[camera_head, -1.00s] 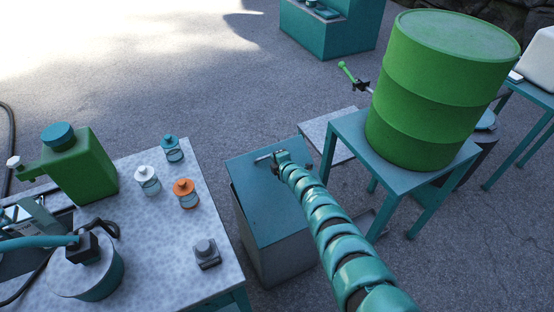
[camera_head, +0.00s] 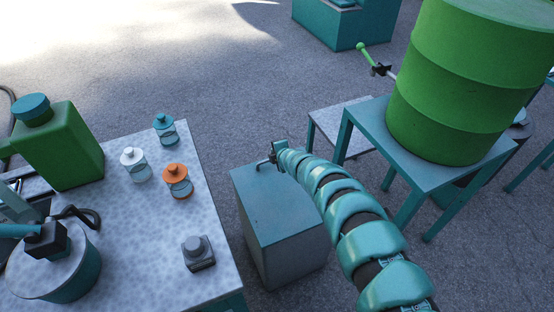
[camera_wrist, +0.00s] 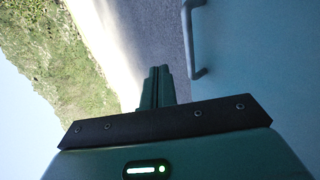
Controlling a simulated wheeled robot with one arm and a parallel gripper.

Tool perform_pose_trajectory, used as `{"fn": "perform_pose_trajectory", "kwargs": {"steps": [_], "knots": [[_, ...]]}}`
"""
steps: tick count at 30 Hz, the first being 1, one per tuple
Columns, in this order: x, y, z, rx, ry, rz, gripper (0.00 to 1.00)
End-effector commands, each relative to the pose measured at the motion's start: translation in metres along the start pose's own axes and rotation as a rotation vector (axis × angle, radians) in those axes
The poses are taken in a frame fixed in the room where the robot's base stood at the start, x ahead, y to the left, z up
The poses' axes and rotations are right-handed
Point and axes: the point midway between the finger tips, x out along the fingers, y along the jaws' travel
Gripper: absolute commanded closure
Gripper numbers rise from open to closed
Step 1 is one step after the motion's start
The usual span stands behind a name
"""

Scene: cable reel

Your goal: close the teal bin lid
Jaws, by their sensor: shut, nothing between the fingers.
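The teal lid (camera_head: 268,205) lies flat on top of the grey bin (camera_head: 292,262), with no gap showing along the edges I can see. Its bar handle (camera_head: 263,162) is at the far edge, partly hidden by my gripper. My gripper (camera_head: 274,153) is at that far edge, close to the handle. In the wrist view my gripper (camera_wrist: 158,72) has its two fingers together with nothing between them. The handle (camera_wrist: 195,42) and the lid surface (camera_wrist: 262,70) are to the right of the fingers, apart from them in that picture. Contact with the lid is unclear.
A speckled table (camera_head: 125,240) with jars, a green canister (camera_head: 58,145) and a small grey button box (camera_head: 198,252) stands left of the bin. A green drum (camera_head: 455,85) on a teal stand (camera_head: 375,125) is to the right. Open pavement (camera_head: 215,90) lies beyond.

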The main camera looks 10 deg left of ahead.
Motion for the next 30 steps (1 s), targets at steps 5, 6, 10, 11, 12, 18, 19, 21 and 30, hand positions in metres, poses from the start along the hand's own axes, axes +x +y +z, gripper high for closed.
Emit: {"fn": "perform_pose_trajectory", "kwargs": {"steps": [5, 6, 10, 11, 12, 18, 19, 21, 30], "knots": [[0.023, -0.018, 0.0, -0.001, -0.001, 0.002, 1.0], [0.026, -0.021, 0.0, 0.0, 0.0, 0.001, 1.0], [0.034, -0.027, 0.0, -0.001, 0.0, 0.002, 1.0], [0.035, -0.028, 0.0, -0.001, 0.0, 0.003, 1.0], [0.037, -0.029, 0.0, -0.001, 0.0, 0.003, 1.0], [0.046, -0.038, 0.0, -0.001, -0.001, 0.002, 1.0], [0.047, -0.039, 0.0, -0.001, -0.001, 0.002, 1.0], [0.048, -0.041, 0.0, -0.001, -0.001, 0.002, 1.0], [0.052, -0.045, 0.0, -0.001, 0.0, 0.001, 1.0]]}}
